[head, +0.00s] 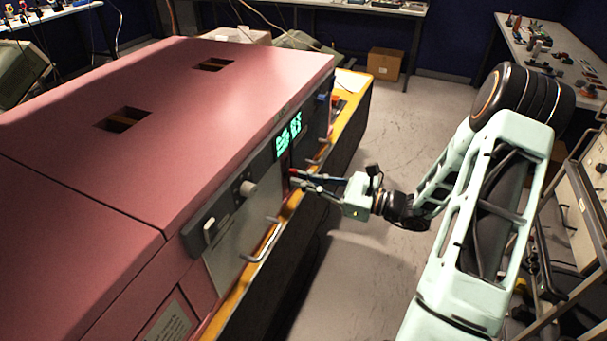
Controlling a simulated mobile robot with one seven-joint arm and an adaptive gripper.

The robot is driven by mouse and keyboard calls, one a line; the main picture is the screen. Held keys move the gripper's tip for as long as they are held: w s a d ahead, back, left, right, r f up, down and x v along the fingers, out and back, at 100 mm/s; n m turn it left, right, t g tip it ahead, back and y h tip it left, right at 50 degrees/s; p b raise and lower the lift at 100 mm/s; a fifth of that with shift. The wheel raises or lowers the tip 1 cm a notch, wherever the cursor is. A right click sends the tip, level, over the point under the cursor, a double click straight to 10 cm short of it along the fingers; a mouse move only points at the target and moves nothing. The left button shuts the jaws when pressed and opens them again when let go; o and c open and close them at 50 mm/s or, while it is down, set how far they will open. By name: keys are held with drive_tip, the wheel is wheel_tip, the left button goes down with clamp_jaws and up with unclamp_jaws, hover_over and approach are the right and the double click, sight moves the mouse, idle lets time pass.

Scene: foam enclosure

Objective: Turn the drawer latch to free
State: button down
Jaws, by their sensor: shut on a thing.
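The pink machine (180,120) has a grey front panel facing my arm. My gripper (306,180) reaches in from the right to this front, just below and right of the green lit display (288,134). Its fingers are closed around a small part with a red end (294,172), which I take to be the drawer latch. The fingers hide most of this part, so its turn angle cannot be told. A curved grey drawer handle (262,243) is on the front, left of and below my gripper.
A pale round knob (248,189) and a pale upright handle (208,232) stick out from the panel. A yellow ledge (232,303) runs along the machine's front. Open floor (345,260) lies between machine and arm. A cart (585,200) stands at right.

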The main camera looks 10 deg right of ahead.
drive_tip(key=shift+m+p, duration=0.4)
drive_tip(key=shift+m, duration=0.4)
drive_tip(key=c, duration=2)
unclamp_jaws()
drive_tip(key=shift+c, duration=0.2)
drive_tip(key=v, duration=1.2)
